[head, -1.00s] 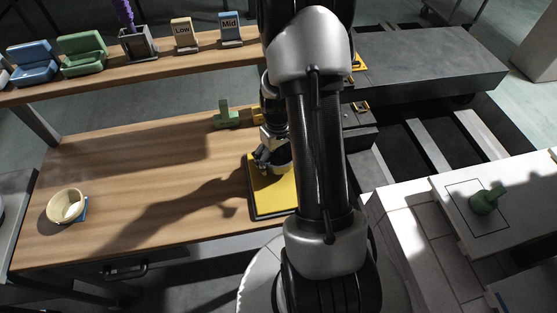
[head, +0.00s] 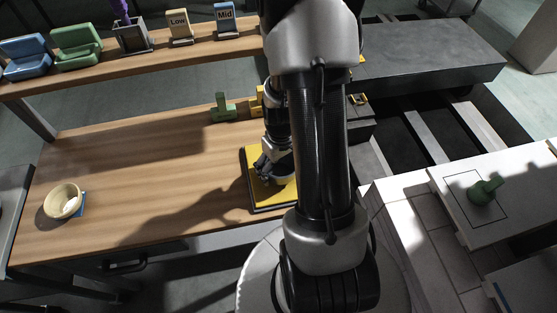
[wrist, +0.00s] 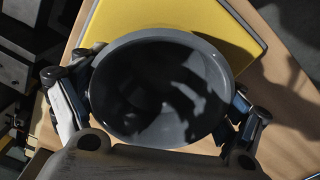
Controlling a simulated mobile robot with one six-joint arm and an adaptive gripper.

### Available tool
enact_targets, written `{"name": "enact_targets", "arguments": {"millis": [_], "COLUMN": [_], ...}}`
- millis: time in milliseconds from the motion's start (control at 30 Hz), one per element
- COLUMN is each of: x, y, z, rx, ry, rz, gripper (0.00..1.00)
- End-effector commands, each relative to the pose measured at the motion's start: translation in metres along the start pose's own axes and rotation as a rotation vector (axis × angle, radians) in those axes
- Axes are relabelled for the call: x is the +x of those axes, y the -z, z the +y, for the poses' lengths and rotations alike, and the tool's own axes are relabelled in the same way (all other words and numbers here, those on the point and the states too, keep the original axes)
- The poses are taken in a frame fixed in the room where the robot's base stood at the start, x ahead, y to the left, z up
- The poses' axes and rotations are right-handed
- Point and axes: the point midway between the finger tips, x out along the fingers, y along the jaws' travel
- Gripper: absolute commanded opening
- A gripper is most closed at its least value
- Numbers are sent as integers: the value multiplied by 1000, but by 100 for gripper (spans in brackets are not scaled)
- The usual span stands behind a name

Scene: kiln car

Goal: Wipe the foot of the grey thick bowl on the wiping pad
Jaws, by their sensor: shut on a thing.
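My gripper (head: 272,166) is over the wiping pad, a yellow slab with a dark rim (head: 258,190), on the wooden table. In the wrist view my gripper (wrist: 160,102) is shut on the grey thick bowl (wrist: 160,85), with a finger at each side of its wall. The bowl is upright, and its empty dark inside faces the wrist camera. The yellow pad (wrist: 130,15) shows behind and below it. The bowl's foot is hidden, so I cannot tell whether it touches the pad. In the head view my gripper and arm hide most of the bowl.
A green block (head: 223,108) and a yellow block (head: 256,102) stand behind the pad. A cream bowl (head: 56,203) sits at the table's left. The shelf (head: 150,56) behind holds stands and signs. A green piece (head: 484,190) is on the white blocks at right. The table's middle is clear.

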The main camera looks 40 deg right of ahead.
Motion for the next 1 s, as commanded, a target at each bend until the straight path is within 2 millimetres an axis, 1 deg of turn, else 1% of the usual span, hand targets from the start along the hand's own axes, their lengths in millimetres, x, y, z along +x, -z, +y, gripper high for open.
{"name": "enact_targets", "arguments": {"millis": [33, 133, 367, 467, 800, 1000], "x": [1, 1, 0, 0, -2, -3], "y": [-8, -15, -21, -16, 10, 18], "z": [-4, -6, -9, -7, 4, 8], "rx": [0, 0, 0, 0, 0, 0], "ry": [5, 5, 4, 3, 1, 1], "rz": [-11, -10, -9, -6, -2, -2], "gripper": [52, 52, 52, 52, 52, 52]}}
